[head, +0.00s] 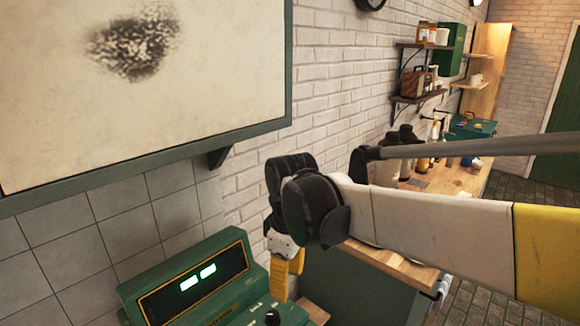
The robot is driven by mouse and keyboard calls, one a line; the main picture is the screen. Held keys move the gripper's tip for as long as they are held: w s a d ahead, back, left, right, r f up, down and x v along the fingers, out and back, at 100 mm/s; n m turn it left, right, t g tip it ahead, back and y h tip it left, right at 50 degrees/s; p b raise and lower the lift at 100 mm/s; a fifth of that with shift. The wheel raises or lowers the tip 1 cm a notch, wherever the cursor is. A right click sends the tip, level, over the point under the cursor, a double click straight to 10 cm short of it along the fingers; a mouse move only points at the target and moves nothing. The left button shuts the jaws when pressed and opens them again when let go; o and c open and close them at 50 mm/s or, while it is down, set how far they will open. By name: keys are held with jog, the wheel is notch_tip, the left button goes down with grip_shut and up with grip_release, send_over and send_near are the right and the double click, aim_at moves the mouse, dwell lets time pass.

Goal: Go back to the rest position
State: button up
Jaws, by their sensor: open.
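My arm reaches in from the right edge of the head view, with a white link and dark joints. My gripper (287,272) hangs at its end, pointing down, with yellow and white parts showing beside the green machine. It is open, and I see nothing held in it. Its fingertips are small and partly hidden, so their exact spread is hard to make out.
A green machine (160,290) with a lit display stands at the lower left. A green-framed panel (50,120) with a dark speckled patch hangs above it. A wooden counter (460,182) with bottles and shelves (420,97) lines the brick wall. Paved floor (480,290) shows at right.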

jog(key=s+d+f+m+t+b, duration=0.3)
jog(key=s+d+f+m+b, duration=0.1)
jog(key=d, duration=0.6)
jog(key=s+d+f+m+t+b, duration=0.3)
jog(key=s+d+f+m+b, duration=0.2)
jog(key=s+d+m, duration=0.3)
jog(key=shift+s+d+f+m, duration=0.35)
jog(key=shift+d+f+m, duration=0.45)
jog(key=shift+d, duration=0.4)
jog(key=shift+f, duration=0.1)
